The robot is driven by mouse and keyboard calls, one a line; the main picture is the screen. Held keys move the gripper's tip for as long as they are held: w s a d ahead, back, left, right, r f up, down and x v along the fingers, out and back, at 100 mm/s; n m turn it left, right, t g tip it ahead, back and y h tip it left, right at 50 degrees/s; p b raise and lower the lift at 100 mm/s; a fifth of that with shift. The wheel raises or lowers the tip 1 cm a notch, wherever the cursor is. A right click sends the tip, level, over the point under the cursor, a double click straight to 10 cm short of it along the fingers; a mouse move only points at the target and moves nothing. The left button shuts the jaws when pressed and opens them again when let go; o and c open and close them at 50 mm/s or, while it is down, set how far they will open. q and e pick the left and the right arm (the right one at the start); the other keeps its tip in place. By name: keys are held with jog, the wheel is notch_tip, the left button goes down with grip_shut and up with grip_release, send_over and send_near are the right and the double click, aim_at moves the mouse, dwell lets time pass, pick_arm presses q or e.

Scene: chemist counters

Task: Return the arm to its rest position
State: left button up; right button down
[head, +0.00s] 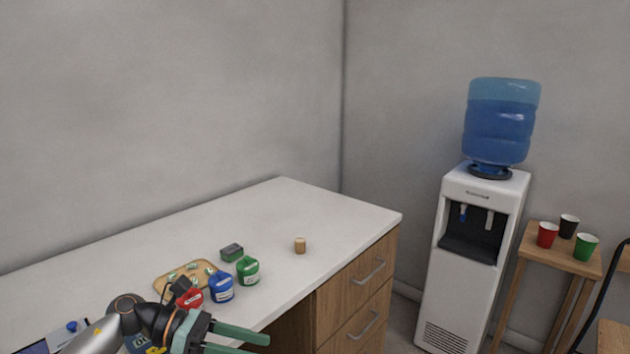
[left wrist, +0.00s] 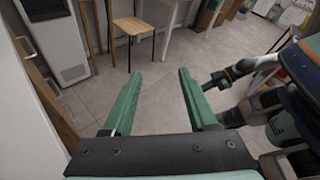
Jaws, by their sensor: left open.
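My left gripper (head: 240,341) comes in at the bottom of the head view, low by the counter's front edge. Its two green fingers are apart and nothing is between them. In the left wrist view the left gripper (left wrist: 158,90) is also open and empty, with tiled floor beyond its fingers.
The white counter (head: 340,212) holds a wooden tray (head: 164,282), red (head: 190,299), blue (head: 222,288) and green (head: 248,271) containers, a green box (head: 232,252) and a cork-coloured piece (head: 300,245). A water dispenser (head: 468,270) and stool (head: 560,258) with cups stand right.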

pick_arm(q)
jog(key=s+d+n+t+h+p, duration=0.15)
jog(key=d+n+t+h, duration=0.45)
jog(key=n, duration=0.6)
jog(key=s+a+f+n+t+y+p, duration=0.15)
jog(key=a+f+n+t+y, duration=0.4)
jog(key=n, duration=0.75)
jog(key=s+a+f+n+t+y+p, duration=0.15)
jog(key=f+n+t+y, duration=0.25)
jog(key=f+n+y, duration=0.55)
jog(key=s+a+f+n+g+y, duration=0.1)
jog(key=s+a+f+n+g, duration=0.1)
jog(key=s+n, duration=0.5)
jog(key=s+a+f+n+g+y, duration=0.2)
jog(key=s+f+n, duration=0.4)
jog(key=s, duration=0.4)
jog(key=shift+a+f+n+g+p, duration=0.45)
jog(key=shift+n+g, duration=0.2)
jog(key=shift+g, duration=0.5)
jog(key=shift+a, duration=0.1)
